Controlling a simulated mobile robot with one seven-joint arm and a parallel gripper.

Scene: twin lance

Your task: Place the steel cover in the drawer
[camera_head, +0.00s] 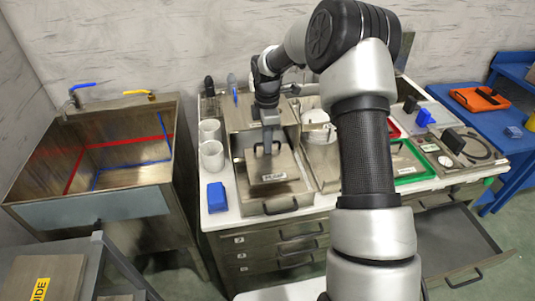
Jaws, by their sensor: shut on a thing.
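The steel cover (283,163) is a square grey metal lid with a dark handle on top and a small label on its near edge. My gripper (267,150) points straight down and is shut on the cover's handle. The cover is at the steel tray (289,204) on the white counter; I cannot tell whether it rests there or is slightly lifted. An open drawer (450,243) sticks out of the cabinet at the lower right and looks empty, but my arm hides its left part. Several closed drawers (283,246) are below the tray.
A blue block (217,197) and white cups (211,155) stand left of the tray. White dishes (316,125) are behind my arm's left side. A green-rimmed tray (412,162) lies to the right. A steel sink (92,155) is at the left.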

